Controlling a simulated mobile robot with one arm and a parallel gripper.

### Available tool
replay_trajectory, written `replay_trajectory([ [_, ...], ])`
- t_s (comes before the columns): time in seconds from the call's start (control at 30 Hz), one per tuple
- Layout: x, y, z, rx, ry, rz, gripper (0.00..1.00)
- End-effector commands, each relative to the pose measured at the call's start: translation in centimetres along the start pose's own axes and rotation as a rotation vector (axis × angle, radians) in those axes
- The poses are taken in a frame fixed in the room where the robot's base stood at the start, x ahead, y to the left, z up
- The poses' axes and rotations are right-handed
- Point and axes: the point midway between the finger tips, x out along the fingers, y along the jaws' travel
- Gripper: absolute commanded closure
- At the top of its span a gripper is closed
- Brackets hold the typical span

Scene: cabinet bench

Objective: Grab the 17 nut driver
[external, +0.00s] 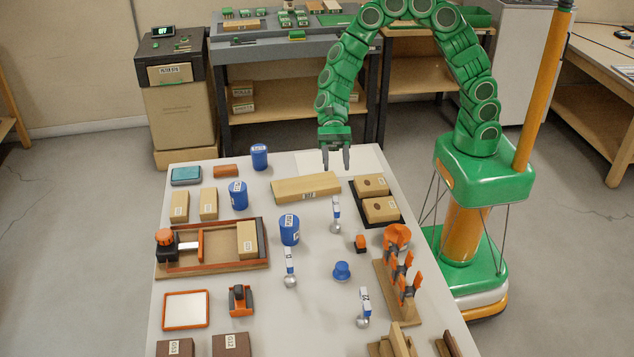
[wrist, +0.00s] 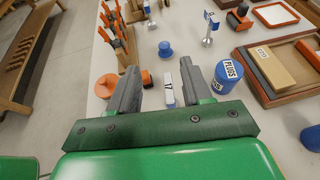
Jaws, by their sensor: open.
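Three small tools with white-and-blue tag handles and round silver ends stand on the white table; I take these as the nut drivers. The far one (external: 336,210) seems to be the 17, though its label is hard to read. It shows in the wrist view (wrist: 169,92), between and beyond my fingers, its lower part hidden by my gripper. The others are a middle-left one (external: 290,268) and a near one (external: 363,308). My gripper (external: 336,163) is open and empty, pointing down above the table's far part, behind the far driver. Its fingers also show in the wrist view (wrist: 161,76).
A blue cup (external: 289,230) stands left of the far driver, a small orange block (external: 361,243) to its near right. An orange clip rack (external: 400,285) and a dark tray of boxes (external: 375,216) line the right. A wooden block (external: 306,188) lies behind.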

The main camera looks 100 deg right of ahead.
Motion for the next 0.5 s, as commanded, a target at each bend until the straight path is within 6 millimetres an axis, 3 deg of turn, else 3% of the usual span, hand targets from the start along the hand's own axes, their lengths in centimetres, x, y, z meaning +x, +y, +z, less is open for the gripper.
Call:
replay_trajectory([
  [0.03, 0.7, 0.1, -1.5, 0.008, -0.001, 0.003, 0.51],
  [0.2, 2.2, 0.1, -5.3, 0.006, 0.001, 0.002, 0.51],
  [0.5, 3.5, 0.0, -8.4, 0.0, 0.002, 0.001, 0.51],
])
